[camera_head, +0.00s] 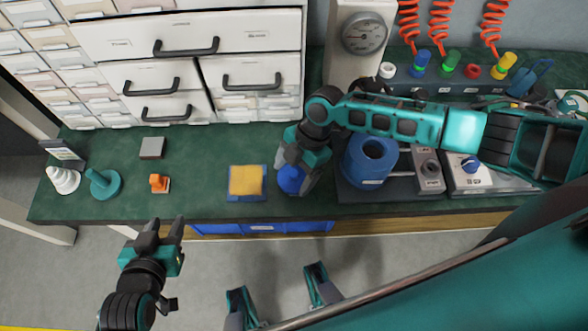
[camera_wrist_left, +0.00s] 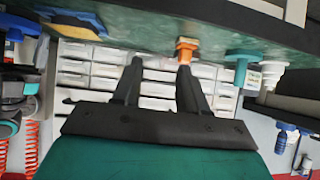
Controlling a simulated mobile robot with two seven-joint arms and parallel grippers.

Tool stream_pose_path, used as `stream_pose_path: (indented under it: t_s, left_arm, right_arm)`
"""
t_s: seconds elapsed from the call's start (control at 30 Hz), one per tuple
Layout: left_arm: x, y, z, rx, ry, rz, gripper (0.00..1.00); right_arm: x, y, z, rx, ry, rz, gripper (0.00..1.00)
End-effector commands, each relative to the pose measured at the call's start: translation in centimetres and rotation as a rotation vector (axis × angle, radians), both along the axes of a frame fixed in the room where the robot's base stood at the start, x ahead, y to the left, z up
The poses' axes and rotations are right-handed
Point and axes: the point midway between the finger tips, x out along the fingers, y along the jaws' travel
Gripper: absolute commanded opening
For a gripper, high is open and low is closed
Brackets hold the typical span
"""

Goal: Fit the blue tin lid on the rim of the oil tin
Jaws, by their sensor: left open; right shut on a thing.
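My right gripper (camera_head: 298,168) reaches down to the green bench from the right. It is shut on a round blue thing (camera_head: 290,181) that looks like the blue tin lid. The gripper covers part of it, and I cannot tell whether the oil tin's rim is under it. I cannot make out the oil tin for sure. My left gripper (camera_head: 166,229) is open and empty, in front of the bench's front edge. Its two dark fingers also show apart in the left wrist view (camera_wrist_left: 158,70).
A yellow sponge on a blue pad (camera_head: 246,181) lies just left of the right gripper. An orange item (camera_head: 159,183), a teal stand (camera_head: 103,184) and a white cone (camera_head: 63,180) stand at the left. Drawers (camera_head: 190,60) line the back.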

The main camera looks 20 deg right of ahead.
Motion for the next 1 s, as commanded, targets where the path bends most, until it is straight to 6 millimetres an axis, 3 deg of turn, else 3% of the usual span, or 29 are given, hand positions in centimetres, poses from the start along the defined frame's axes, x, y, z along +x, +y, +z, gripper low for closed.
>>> stream_pose_path:
  t_s: [0.2,0.23,0.4,0.83,0.9,1.0]
  left_arm:
    - [-0.1,0.0,-0.5,0.000,0.001,-0.001,0.43]
    - [-0.1,0.0,-0.4,0.000,0.001,-0.001,0.43]
    - [0.0,-0.1,-0.3,-0.001,0.000,-0.002,0.43]
    - [-0.1,-0.4,0.0,-0.009,0.010,-0.004,0.43]
    - [0.1,-0.9,0.7,-0.019,0.012,-0.011,0.43]
    - [0.5,-1.1,3.3,-0.020,-0.010,-0.015,0.43]
  right_arm:
    - [0.0,0.0,-0.6,0.001,0.000,0.000,0.53]
    - [0.0,0.0,-0.5,0.001,0.000,0.000,0.84]
    - [0.0,0.0,-0.5,0.000,0.000,0.000,1.00]
    - [0.0,0.0,-0.5,0.000,0.000,0.000,1.00]
    - [0.0,0.0,-0.4,0.000,0.000,0.000,1.00]
    - [0.0,0.0,1.6,0.000,-0.001,0.000,1.00]
